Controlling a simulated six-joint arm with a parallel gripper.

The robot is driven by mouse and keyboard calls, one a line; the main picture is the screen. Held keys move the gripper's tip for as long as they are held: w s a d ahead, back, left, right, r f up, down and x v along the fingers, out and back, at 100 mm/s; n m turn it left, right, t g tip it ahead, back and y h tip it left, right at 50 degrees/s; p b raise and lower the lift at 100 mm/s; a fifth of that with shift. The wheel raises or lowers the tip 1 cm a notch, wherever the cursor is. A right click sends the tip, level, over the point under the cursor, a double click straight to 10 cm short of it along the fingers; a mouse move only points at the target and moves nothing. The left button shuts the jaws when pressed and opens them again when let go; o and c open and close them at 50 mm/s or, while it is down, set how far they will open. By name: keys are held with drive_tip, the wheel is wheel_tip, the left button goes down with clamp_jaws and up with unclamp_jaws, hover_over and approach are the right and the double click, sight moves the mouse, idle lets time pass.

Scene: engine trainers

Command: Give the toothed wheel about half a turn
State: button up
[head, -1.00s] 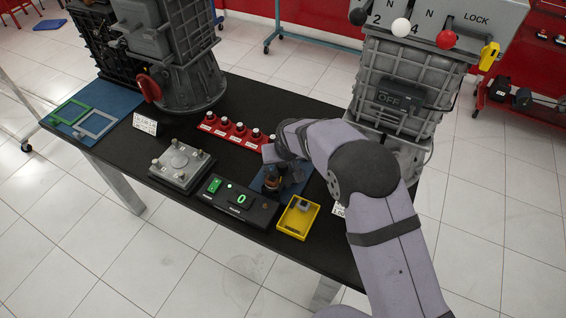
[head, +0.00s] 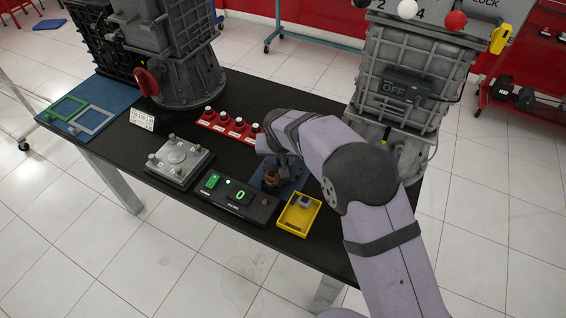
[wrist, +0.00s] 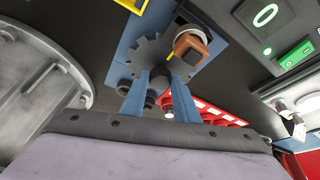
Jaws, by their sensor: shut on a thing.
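The dark grey toothed wheel (wrist: 150,50) is mounted on a blue plate (wrist: 122,60) in the wrist view. A brown block with a pale round top (wrist: 190,42) stands at its edge. My gripper (wrist: 160,76) reaches in with its two blue fingers on either side of the dark knob at the wheel's middle, and is shut on it. The fingers hide part of the wheel's rim. In the head view the blue plate (head: 290,186) lies on the black table, and my arm covers much of the wheel and gripper.
A counter box (head: 240,196) showing 0 and a yellow tray (head: 299,232) stand in front of the plate. A red rack (head: 230,130) with several knobs lies behind. A metal plate fixture (head: 178,160) is to the left. A large gearbox (head: 395,125) stands at the right.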

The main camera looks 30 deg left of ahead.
idle(0.3)
drive_tip(key=o, duration=1)
drive_tip(key=shift+o, duration=0.2)
drive_tip(key=b+v, duration=0.2)
drive_tip(key=v, duration=0.5)
drive_tip(key=shift+s+r, duration=0.15)
